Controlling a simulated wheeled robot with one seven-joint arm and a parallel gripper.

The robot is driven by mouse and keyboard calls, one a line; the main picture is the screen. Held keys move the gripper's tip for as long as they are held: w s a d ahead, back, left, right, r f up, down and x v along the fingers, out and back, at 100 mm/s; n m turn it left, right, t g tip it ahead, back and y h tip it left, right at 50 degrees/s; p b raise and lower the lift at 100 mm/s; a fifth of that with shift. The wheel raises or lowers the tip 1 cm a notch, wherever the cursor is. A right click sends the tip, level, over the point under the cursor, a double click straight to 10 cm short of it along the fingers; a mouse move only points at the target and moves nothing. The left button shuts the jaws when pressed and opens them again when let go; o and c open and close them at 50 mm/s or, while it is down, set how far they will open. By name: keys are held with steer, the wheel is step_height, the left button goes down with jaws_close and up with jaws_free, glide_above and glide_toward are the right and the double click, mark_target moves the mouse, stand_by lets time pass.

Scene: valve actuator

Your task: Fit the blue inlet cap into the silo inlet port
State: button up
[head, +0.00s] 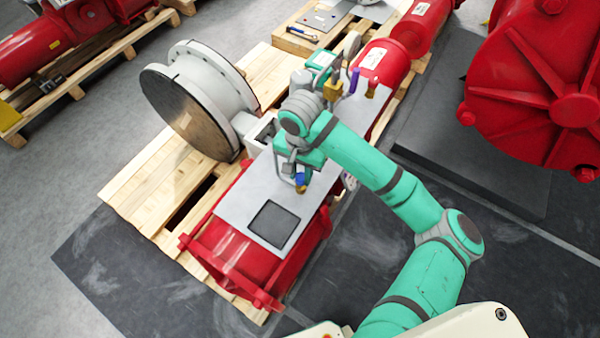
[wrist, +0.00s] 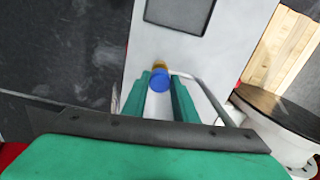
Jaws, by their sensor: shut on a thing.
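The blue inlet cap (wrist: 160,80) shows at the tips of my gripper (wrist: 161,86) in the wrist view, with a brass-coloured part (wrist: 159,63) just beyond it. My gripper is shut on the cap. In the head view the cap (head: 300,179) is a small blue spot under my gripper (head: 297,177), with the brass part below it, over the grey plate (head: 237,208). I cannot tell whether the brass part touches the plate. I cannot make out the silo inlet port with certainty in either view.
A dark square pad (head: 273,224) lies on the plate's near end. Purple-topped (head: 354,80), red-topped (head: 372,86) and yellow (head: 332,90) items stand at its far end. A large flanged valve (head: 190,105) is at left on the wooden pallet (head: 145,188). A red machine (head: 540,85) stands at right.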

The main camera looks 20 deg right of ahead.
mark_target(300, 176)
steer(key=shift+f, duration=1.6)
steer(key=o, duration=1.1)
steer(key=shift+w, duration=0.1)
steer(key=shift+r, duration=0.1)
step_height(300, 176, up, 11)
steer(key=shift+f, duration=0.15)
